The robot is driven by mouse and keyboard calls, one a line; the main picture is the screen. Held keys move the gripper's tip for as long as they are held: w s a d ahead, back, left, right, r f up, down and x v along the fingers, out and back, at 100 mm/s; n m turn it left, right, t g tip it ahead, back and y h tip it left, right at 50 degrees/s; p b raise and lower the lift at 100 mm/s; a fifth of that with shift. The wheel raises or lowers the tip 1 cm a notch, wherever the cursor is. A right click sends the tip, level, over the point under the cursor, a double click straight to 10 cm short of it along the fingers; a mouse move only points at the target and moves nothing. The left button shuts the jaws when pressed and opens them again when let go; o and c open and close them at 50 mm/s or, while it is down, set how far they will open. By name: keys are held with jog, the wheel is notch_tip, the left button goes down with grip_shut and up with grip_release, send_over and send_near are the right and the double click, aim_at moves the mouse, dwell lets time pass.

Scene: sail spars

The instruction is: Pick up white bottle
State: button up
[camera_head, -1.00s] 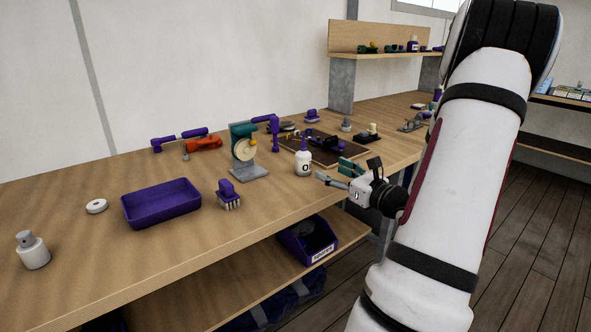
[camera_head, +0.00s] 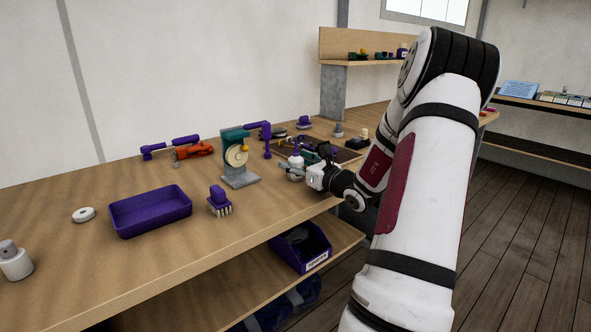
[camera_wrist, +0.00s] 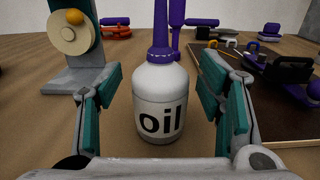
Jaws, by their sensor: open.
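The white bottle (camera_wrist: 160,92) stands upright on the workbench in the wrist view, with a purple spout and the word "oil" on its front. My gripper (camera_wrist: 163,108) is open, with one teal-padded finger to the left of the bottle and the other to its right. I see a gap on each side, and the bottle stands between or just beyond the fingertips. In the head view the bottle (camera_head: 297,160) is partly hidden behind my gripper (camera_head: 300,171).
A teal machine with a round disc (camera_head: 237,156) stands left of the bottle. A dark board (camera_head: 340,155) with tools lies to the right and behind. A purple tray (camera_head: 150,212) and a purple brush (camera_head: 219,202) are farther left on the bench (camera_head: 110,265).

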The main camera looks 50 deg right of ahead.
jog(key=shift+w, duration=0.1)
jog(key=shift+c, duration=0.3)
jog(key=c, duration=1.3)
jog(key=shift+o, duration=0.2)
jog(key=shift+r, duration=0.1)
